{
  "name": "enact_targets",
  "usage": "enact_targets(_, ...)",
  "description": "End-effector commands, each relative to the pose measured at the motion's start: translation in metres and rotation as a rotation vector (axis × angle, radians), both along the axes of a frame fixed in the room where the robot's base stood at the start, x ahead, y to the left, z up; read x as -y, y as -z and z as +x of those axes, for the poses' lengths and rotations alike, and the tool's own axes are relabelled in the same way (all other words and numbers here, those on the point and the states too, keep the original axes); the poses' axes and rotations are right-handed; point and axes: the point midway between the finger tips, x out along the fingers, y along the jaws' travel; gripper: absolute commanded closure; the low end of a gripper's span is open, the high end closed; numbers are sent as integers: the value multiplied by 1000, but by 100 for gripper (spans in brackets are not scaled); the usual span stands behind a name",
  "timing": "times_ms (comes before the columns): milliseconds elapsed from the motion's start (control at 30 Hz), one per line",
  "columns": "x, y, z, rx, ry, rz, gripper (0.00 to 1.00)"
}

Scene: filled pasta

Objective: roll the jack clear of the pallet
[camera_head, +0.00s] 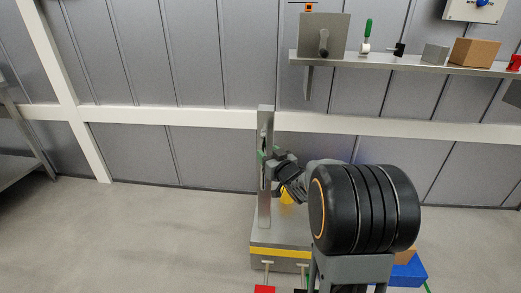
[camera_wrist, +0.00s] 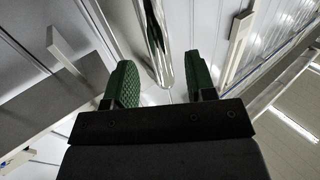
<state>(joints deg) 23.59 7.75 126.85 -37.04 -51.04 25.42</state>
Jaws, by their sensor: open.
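A grey body with a yellow band (camera_head: 280,252) and a tall upright post (camera_head: 264,208) stands on the floor below centre; it looks like the jack. My gripper (camera_head: 268,154) is at the upper part of the post. In the wrist view my gripper (camera_wrist: 158,76) is open, its two green fingers well apart. A shiny metal bar (camera_wrist: 157,42) shows between and beyond the fingers, apparently touching neither. My arm hides the right side of the body. I cannot make out a pallet for certain.
A blue object (camera_head: 409,273) and a red piece (camera_head: 265,289) lie low in the head view. A wall shelf (camera_head: 400,63) holds several items, including a brown box (camera_head: 474,52). A metal table (camera_head: 18,165) stands far left. The floor left of the post is clear.

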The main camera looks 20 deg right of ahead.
Motion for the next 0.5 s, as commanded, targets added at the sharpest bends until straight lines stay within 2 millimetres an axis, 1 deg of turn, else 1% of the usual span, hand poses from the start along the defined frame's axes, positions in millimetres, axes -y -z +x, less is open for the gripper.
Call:
enact_targets(33, -2, 2, 10, 1, -3, 0, 49)
enact_targets(200, -3, 1, 35, 0, -1, 0, 49)
enact_targets(333, -3, 1, 48, 0, 0, 0, 49)
enact_targets(500, -4, 0, 56, -1, 1, 0, 49)
